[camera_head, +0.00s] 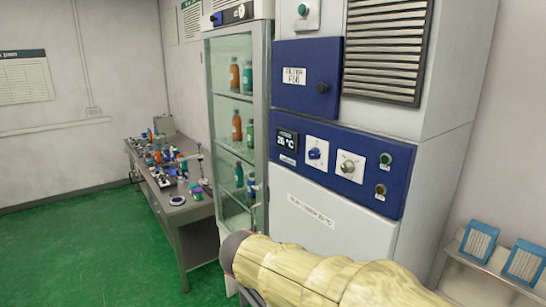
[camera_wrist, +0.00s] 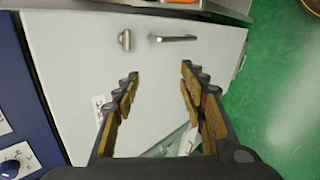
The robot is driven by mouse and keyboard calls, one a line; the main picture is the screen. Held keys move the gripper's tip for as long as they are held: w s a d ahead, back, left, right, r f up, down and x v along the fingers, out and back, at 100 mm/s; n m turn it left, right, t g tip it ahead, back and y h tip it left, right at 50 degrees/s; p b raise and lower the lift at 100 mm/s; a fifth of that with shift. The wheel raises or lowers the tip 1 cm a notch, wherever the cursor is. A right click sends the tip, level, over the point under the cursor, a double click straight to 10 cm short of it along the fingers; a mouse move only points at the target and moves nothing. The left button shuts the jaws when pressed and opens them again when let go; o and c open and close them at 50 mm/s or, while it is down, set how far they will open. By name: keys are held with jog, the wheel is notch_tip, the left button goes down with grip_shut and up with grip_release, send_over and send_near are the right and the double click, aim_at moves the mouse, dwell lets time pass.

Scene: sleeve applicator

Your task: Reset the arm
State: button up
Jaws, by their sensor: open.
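My gripper (camera_wrist: 158,82) is open in the wrist view, with its two padded fingers apart and nothing between them. Behind the fingers is a pale cabinet door (camera_wrist: 75,50) with a bar handle (camera_wrist: 173,38) and a small latch (camera_wrist: 125,39). I cannot tell how far the fingers are from the door. In the head view my arm, in a pale yellow sleeve, reaches in from the lower right in front of the machine (camera_head: 330,225). The fingers are not visible in that view.
The machine's blue panel (camera_head: 335,190) has knobs and a display. A glass-door cabinet (camera_head: 237,130) with bottles stands left of it. A cluttered table (camera_head: 197,212) is further left. A shelf with blue-framed filters (camera_head: 524,262) is at right. Green floor (camera_head: 80,245) is clear at left.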

jog(key=s+d+f+m+y+b, duration=0.2)
jog(key=s+m, duration=0.1)
jog(key=s, duration=0.4)
jog(key=s+d+f+m+y+b, duration=0.2)
jog(key=s+d+f+m+y, duration=0.1)
jog(key=s, duration=0.5)
jog(key=s+d+f+m+y+b, duration=0.2)
jog(key=s+d+f, duration=0.1)
jog(key=s, duration=0.5)
jog(key=shift+s+d+f+m+b, duration=0.15)
jog(key=shift+d+m+b, duration=0.15)
jog(key=shift+m, duration=0.1)
jog(key=shift+c, duration=0.2)
